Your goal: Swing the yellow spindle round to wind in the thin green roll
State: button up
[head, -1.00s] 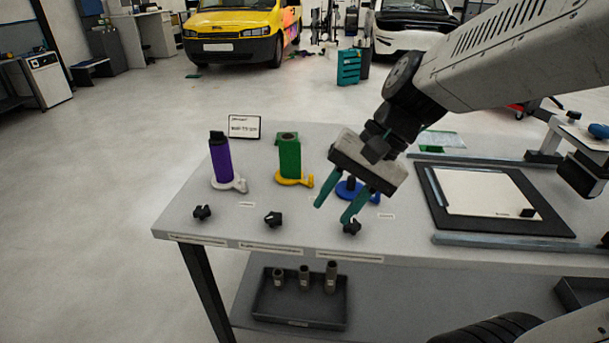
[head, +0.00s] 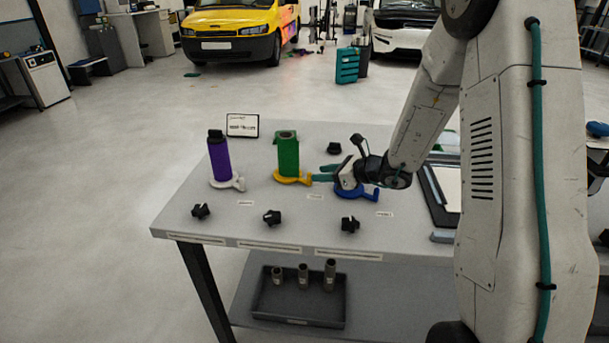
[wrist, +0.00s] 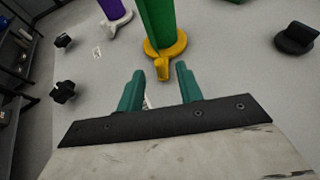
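The thin green roll (head: 288,152) stands upright on the yellow spindle (head: 290,179), whose handle points right, toward my gripper. In the wrist view the yellow spindle (wrist: 166,48) is ahead, with its handle (wrist: 162,68) pointing at my gripper and the green roll (wrist: 157,18) above it, its top cut off. My gripper (head: 318,173) is at the right of the yellow handle, above the table near the blue spindle (head: 356,192).
A purple roll (head: 219,158) stands on a white spindle (head: 228,184) to the left. Black knobs (head: 271,217) line the table's front, and another black knob (head: 334,148) is behind my gripper. A small sign (head: 242,125) stands at the back. A flat board lies right, partly behind my arm.

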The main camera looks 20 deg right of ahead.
aim_at(305, 181)
jog(key=x, duration=0.7)
grip_shut()
